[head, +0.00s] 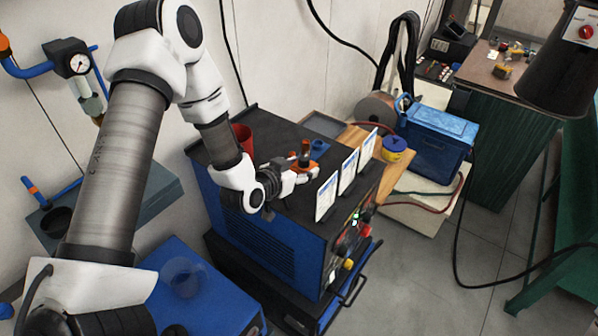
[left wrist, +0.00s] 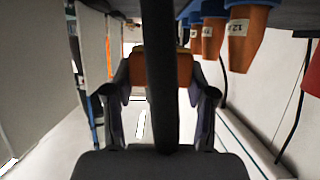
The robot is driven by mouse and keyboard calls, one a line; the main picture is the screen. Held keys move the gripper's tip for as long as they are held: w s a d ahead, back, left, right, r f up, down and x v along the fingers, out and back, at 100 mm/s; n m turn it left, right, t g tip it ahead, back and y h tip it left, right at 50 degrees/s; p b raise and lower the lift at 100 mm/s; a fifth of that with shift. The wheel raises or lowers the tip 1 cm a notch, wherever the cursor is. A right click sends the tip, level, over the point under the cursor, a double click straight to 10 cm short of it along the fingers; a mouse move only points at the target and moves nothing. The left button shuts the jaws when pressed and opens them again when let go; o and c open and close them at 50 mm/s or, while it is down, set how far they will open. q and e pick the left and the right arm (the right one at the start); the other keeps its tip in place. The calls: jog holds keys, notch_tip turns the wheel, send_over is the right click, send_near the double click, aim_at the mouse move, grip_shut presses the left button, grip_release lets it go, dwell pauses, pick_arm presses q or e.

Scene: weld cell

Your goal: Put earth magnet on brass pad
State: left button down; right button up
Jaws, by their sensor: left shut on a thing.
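My left gripper (head: 299,174) is over the black top of the blue welding machine, shut on an orange-brown piece with a dark upper part (head: 305,152), likely the earth magnet. In the left wrist view the orange-brown piece (left wrist: 179,68) sits between the two fingers of my left gripper (left wrist: 160,92); a dark bar crosses in front of it. I cannot tell whether the piece touches the machine top. I cannot make out the brass pad for certain. My right gripper is not in view.
Several white cards (head: 347,172) stand along the machine top's right edge. A red cup (head: 243,137) stands behind the arm, and a small blue thing (head: 319,147) beyond the gripper. Orange cones (left wrist: 241,38) show in the wrist view.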

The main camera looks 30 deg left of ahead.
aim_at(303, 191)
pick_arm(q)
jog(key=f, duration=0.2)
jog(key=w+f, duration=0.1)
jog(key=f, duration=0.2)
jog(key=shift+d+f+p, duration=0.15)
jog(key=shift+f+p, duration=0.05)
jog(key=shift+p, duration=0.15)
jog(key=shift+s+r, duration=0.15)
jog(key=shift+s, duration=0.1)
jog(key=c, duration=0.7)
grip_release()
jog(key=shift+w+f, duration=0.15)
jog(key=shift+f, duration=0.1)
jog(key=shift+o, duration=0.2)
